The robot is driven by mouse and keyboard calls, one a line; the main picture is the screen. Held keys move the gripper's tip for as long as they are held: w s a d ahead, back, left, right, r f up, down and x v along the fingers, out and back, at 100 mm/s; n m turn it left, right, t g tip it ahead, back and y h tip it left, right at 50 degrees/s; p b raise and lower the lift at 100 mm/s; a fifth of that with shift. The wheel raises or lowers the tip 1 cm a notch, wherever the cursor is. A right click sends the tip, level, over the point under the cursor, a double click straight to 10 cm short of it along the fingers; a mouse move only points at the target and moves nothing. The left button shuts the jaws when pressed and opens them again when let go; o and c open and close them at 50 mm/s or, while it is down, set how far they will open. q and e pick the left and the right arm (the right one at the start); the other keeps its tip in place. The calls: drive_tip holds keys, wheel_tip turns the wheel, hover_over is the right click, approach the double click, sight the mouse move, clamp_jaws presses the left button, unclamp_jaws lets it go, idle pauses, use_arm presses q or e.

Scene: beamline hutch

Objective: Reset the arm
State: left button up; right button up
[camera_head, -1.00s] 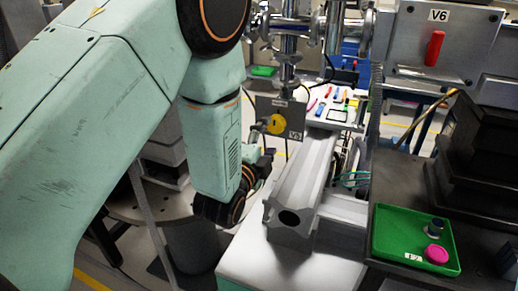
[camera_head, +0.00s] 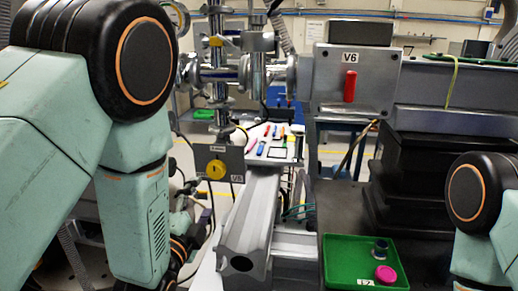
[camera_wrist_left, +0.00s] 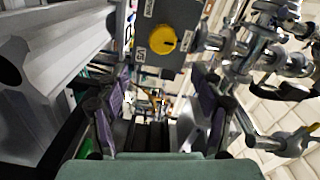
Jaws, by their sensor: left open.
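My left arm, mint green with black joints, fills the left of the head view and hangs down to its wrist at the bottom edge. My left gripper (camera_wrist_left: 160,115) shows in the left wrist view with its two purple-padded fingers apart and nothing between them. It is hard to make out in the head view. A grey box with a yellow knob (camera_head: 216,169) is right of the arm in the head view. It also shows beyond the fingers in the left wrist view (camera_wrist_left: 163,40). Part of my right arm shows at the right edge; its gripper is out of view.
A grey metal rail (camera_head: 250,215) runs beside the left arm. A green tray (camera_head: 343,262) holds a pink round piece (camera_head: 385,274) and a dark-and-silver one (camera_head: 380,248). A V6 panel with a red handle (camera_head: 350,86) and steel pipework (camera_head: 216,75) stand behind.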

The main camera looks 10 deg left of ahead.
use_arm(q)
drive_tip(key=s+a+f+n+g, duration=0.1)
drive_tip(key=s+f+n+g, duration=0.5)
drive_tip(key=f, duration=0.4)
drive_tip(key=s+a+f+n+g, duration=0.2)
drive_tip(key=s+f+n+g, duration=0.2)
drive_tip(key=s+f+n, duration=0.45)
drive_tip(key=s+f+g, duration=0.4)
drive_tip(key=s+f, duration=0.2)
drive_tip(key=s, duration=0.4)
drive_tip(key=s+f+n+g, duration=0.1)
drive_tip(key=s+f+g, duration=0.2)
drive_tip(key=s+f, duration=0.3)
drive_tip(key=s, duration=0.5)
drive_tip(key=shift+a+g+y, duration=0.3)
drive_tip(key=shift+g, duration=0.1)
drive_tip(key=shift+n, duration=0.25)
drive_tip(key=shift+c, duration=0.2)
